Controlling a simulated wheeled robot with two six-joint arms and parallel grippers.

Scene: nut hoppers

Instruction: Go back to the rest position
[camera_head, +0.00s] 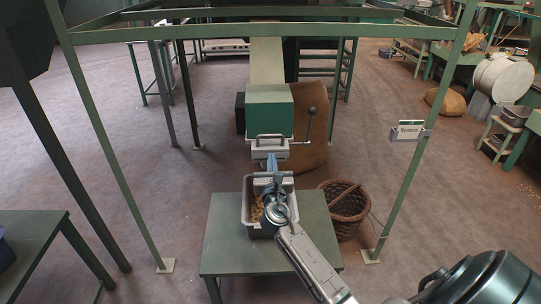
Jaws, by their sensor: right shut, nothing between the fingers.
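My right arm comes in from the lower right. My right gripper (272,160) is shut and empty, just below the grey outlet (270,150) of the green hopper (270,110). I cannot tell whether its fingertips touch the outlet. Below it a grey bin (248,232) with brown nuts (257,210) stands on a green table (225,250). My wrist and forearm cover part of the bin. My left gripper is not in view.
A green frame (415,165) with a small sign (408,131) surrounds the hopper, with a lever (309,122) at its right. A wicker basket (345,203) stands right of the table. Another green table (30,245) is at the lower left. Open floor lies between.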

